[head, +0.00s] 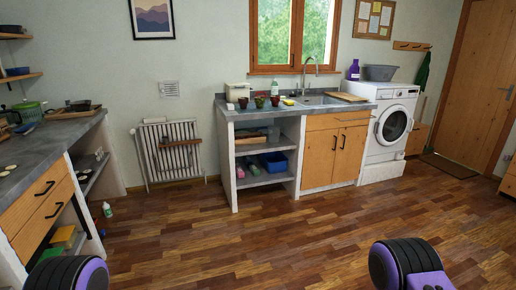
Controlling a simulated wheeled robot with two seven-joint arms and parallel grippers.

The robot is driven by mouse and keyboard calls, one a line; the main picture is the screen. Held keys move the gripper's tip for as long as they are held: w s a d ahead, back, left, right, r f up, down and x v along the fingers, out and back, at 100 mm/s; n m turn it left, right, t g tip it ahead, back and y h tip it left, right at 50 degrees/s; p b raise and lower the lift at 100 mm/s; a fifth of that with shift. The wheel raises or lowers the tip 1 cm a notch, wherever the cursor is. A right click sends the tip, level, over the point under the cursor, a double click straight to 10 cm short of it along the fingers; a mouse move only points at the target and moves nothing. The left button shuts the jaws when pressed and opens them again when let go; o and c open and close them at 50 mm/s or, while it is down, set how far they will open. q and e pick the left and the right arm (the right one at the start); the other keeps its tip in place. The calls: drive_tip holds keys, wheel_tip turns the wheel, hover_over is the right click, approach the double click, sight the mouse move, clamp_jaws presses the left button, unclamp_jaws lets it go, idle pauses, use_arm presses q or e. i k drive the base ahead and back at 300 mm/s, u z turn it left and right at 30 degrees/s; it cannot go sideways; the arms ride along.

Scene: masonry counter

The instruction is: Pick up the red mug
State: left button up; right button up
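Several small cup-like things stand in a row on the front of the grey counter (243,113) across the room, left of the sink. One at the left of the row looks red (243,103), one in the middle looks dark green (259,100), and one at the right looks dark red (275,101). They are too small to tell which is the red mug. Purple and black parts of my arms show at the bottom left and bottom right. Neither gripper is in view, and nothing of mine is near the counter.
Wooden floor (250,240) lies open before the counter. A second counter (45,140) with drawers runs along the left; a small bottle (107,209) stands on the floor beside it. A radiator (168,155) is on the back wall, and a washing machine (392,128) stands right of the sink (318,100).

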sight(275, 99)
drive_tip(key=z, duration=0.2)
drive_tip(key=i, duration=2.75)
drive_tip(key=u, duration=0.15)
